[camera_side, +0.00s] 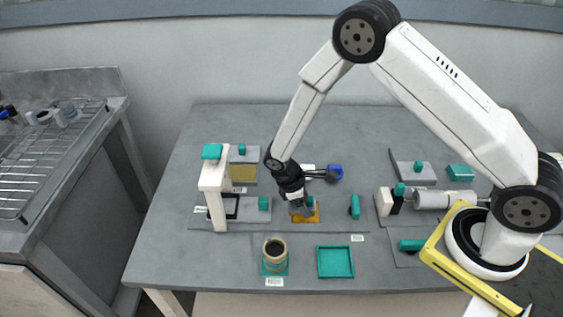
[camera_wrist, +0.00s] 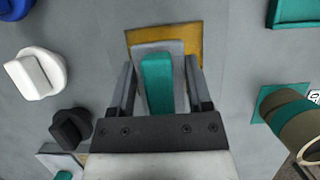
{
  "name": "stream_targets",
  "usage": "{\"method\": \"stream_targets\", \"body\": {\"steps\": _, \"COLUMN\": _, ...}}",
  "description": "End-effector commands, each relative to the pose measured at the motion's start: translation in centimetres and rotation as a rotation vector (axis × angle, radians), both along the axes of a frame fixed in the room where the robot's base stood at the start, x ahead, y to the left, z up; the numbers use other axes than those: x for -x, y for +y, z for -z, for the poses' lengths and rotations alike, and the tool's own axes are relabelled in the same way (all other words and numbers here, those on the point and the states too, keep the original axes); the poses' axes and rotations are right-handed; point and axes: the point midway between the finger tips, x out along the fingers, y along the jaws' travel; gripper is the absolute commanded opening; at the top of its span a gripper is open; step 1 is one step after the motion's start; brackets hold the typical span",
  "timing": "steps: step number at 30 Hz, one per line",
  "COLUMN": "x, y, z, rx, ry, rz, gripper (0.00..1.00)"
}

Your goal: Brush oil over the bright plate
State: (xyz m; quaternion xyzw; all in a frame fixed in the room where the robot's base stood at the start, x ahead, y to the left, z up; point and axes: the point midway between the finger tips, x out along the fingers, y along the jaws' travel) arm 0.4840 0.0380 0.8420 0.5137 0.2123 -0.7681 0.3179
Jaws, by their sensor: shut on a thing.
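My gripper (camera_wrist: 158,75) points down at the middle of the table. It is shut on a teal handle (camera_wrist: 157,85) that stands on a flat grey block (camera_wrist: 175,52). In the wrist view the block overlaps an amber-yellow plate (camera_wrist: 188,42), whose far and right edges show. Whether the block touches the plate cannot be told. In the side view the plate (camera_side: 313,217) shows orange just right of my gripper (camera_side: 301,211). A tan cup with dark contents (camera_side: 275,249) stands on a teal base at the front. I cannot tell whether it holds oil.
An empty-looking teal tray (camera_side: 335,275) lies right of the cup. A white post with a teal top (camera_side: 213,180) stands at left. A blue knob (camera_side: 335,172) is behind my gripper. A teal block (camera_side: 354,207) and a grey roller (camera_side: 430,200) are to the right. The front-left table is clear.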

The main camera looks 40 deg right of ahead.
Motion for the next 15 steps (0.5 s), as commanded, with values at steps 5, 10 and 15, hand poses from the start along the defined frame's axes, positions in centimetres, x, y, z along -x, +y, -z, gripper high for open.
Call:
{"method": "stream_targets", "body": {"steps": 5, "x": 0.6, "y": -0.6, "z": 0.0, "rx": 0.0, "ry": 0.002, "rz": 0.002, "gripper": 0.17}}
{"method": "stream_targets", "body": {"steps": 10, "x": 1.2, "y": -1.2, "z": -0.1, "rx": 0.001, "ry": 0.002, "rz": 0.0, "gripper": 0.17}}
{"method": "stream_targets", "body": {"steps": 15, "x": 1.6, "y": -1.6, "z": -0.1, "rx": -0.001, "ry": 0.001, "rz": 0.0, "gripper": 0.17}}
